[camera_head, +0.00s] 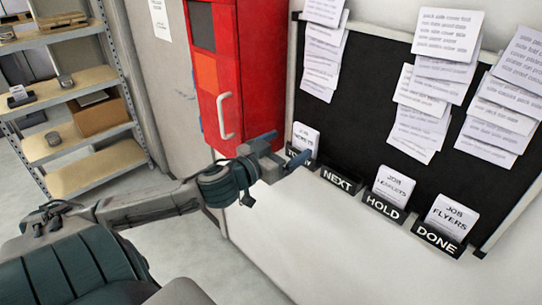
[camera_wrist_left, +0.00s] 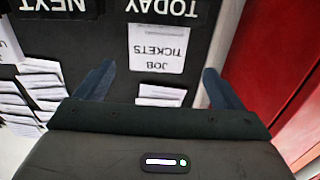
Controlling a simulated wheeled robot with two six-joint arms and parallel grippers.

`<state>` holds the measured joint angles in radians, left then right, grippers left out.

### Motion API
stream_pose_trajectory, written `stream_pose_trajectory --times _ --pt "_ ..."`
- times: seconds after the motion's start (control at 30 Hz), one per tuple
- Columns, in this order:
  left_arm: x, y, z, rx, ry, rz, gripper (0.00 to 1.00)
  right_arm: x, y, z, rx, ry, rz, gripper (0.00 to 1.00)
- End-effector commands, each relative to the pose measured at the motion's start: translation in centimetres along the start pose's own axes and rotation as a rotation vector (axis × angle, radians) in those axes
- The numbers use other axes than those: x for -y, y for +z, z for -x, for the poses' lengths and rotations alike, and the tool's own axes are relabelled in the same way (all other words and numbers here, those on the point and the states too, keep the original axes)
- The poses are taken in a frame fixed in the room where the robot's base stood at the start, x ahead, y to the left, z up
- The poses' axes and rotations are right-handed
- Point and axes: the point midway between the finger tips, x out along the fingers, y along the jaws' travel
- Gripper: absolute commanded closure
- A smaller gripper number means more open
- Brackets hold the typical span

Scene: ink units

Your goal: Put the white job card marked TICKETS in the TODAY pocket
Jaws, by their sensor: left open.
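The white job card marked TICKETS (camera_head: 305,136) stands upright in the TODAY pocket (camera_head: 292,152), at the left end of the pocket row. In the left wrist view the card (camera_wrist_left: 158,46) appears upside down, with the TODAY pocket (camera_wrist_left: 170,9) at its end. My left gripper (camera_head: 289,147) is in front of this pocket and hides part of its label. In the wrist view the left gripper (camera_wrist_left: 157,70) is open and empty, its fingers apart on either side of the card's line. My right gripper is not in view.
The NEXT pocket (camera_head: 341,180) is empty. The HOLD pocket (camera_head: 383,208) has a LEAFLETS card, and the DONE pocket (camera_head: 438,240) a FLYERS card. Paper sheets hang on the black board (camera_head: 375,75). A red cabinet (camera_head: 250,60) stands close behind my left gripper.

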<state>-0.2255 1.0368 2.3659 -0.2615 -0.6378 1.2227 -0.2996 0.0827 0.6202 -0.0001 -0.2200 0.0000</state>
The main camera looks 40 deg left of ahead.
Motion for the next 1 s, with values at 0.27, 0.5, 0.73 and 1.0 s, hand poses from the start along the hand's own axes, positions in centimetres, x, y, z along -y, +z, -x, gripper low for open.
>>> stream_pose_trajectory --times 0.27,0.5,0.73,1.0 --pt "-0.2 -0.3 2.4 0.004 0.009 -0.002 0.11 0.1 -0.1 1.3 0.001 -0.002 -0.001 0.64" --pt "-0.1 -0.2 4.1 0.003 0.004 -0.002 0.11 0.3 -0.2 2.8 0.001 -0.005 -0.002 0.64" --pt "-0.2 -0.2 4.8 -0.003 0.011 0.002 0.11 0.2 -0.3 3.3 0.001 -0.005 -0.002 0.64" --pt "-0.2 -0.1 4.9 -0.004 0.011 0.005 0.11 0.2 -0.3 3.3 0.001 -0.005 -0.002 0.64"
